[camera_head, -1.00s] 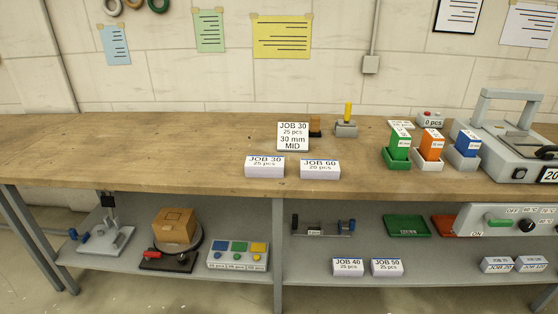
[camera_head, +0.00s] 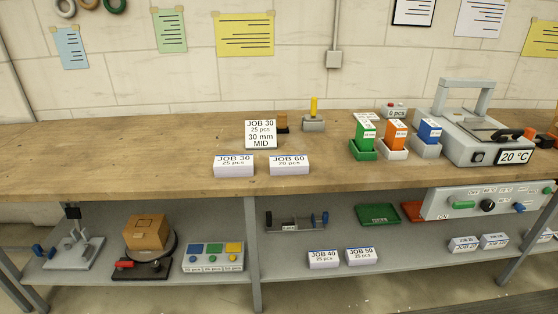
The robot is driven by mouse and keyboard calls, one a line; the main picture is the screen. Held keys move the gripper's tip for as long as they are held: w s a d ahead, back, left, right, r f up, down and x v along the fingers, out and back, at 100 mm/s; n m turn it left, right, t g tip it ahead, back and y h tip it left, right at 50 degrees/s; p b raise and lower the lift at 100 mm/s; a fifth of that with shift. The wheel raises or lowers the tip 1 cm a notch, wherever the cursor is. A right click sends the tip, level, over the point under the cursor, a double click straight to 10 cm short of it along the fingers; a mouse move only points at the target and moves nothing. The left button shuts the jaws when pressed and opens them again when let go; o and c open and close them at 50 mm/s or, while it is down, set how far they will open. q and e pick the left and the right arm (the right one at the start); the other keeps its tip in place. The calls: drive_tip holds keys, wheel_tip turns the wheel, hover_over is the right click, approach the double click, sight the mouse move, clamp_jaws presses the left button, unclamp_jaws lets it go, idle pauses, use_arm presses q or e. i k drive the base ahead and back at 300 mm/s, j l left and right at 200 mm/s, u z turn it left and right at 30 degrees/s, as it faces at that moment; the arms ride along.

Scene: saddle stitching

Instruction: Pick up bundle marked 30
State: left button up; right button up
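The bundle marked JOB 30, 25 pcs (camera_head: 234,165) is a white block near the front edge of the wooden bench top. The JOB 60 bundle (camera_head: 289,165) lies just to its right, with a small gap between them. A white sign reading JOB 30, 25 pcs, 30 mm, MID (camera_head: 261,134) stands upright behind the two bundles. Neither of my grippers is in view.
The wooden bench (camera_head: 120,160) is clear on its left. Green (camera_head: 365,137), orange and blue boxes and a 20 °C machine (camera_head: 475,135) stand at right. The lower shelf (camera_head: 290,290) holds several devices, bundles JOB 40 (camera_head: 323,259) and JOB 50 (camera_head: 361,257), and trays.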

sight(231, 165)
drive_tip(key=i+j+z, duration=0.45)
drive_tip(key=j+z, duration=0.25)
drive_tip(key=i+j+z, duration=0.15)
drive_tip(key=j+z, duration=0.2)
drive_tip(key=j, duration=0.1)
